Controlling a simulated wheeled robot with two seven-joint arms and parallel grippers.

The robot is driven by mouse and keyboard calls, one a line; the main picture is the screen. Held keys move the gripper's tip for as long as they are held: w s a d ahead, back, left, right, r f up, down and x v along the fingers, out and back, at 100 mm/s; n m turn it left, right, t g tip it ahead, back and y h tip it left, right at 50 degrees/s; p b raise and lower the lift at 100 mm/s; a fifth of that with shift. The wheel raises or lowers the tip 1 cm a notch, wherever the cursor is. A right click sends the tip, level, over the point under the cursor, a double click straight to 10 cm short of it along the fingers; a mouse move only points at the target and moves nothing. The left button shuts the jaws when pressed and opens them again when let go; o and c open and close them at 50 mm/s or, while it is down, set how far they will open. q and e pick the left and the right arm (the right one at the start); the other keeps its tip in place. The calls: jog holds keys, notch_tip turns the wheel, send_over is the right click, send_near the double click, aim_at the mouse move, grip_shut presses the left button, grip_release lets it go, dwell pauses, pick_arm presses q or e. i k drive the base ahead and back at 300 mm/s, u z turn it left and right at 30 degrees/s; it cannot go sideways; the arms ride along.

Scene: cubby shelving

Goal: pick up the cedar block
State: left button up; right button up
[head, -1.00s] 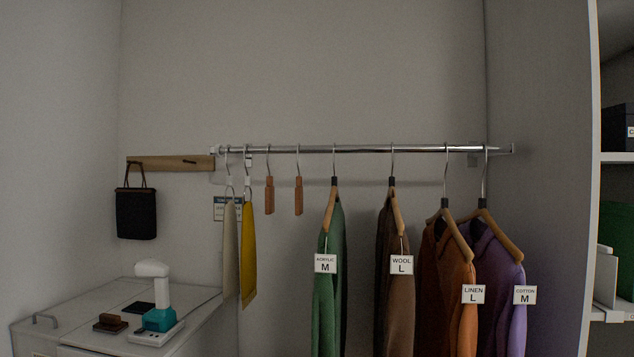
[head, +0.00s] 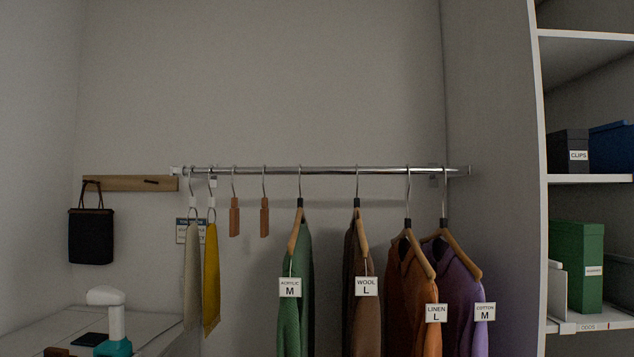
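Two reddish-brown wooden blocks hang side by side from hooks on the rail in the head view, a left one (head: 235,218) and a right one (head: 265,218). They look like cedar blocks, and I cannot tell them apart by kind. They hang between the yellow cloth and the green garment, apart from each other. Neither of my grippers is in view.
The metal rail (head: 330,170) also carries a pale cloth (head: 192,275), a yellow cloth (head: 211,285) and tagged garments, including a green one (head: 298,320). A black bag (head: 91,238) hangs left. A cabinet top (head: 155,330) is below. Shelves (head: 590,179) stand right.

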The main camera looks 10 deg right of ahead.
aim_at(264, 211)
jog(key=u, duration=1.2)
jog(key=i, duration=1.1)
jog(key=z, duration=1.95)
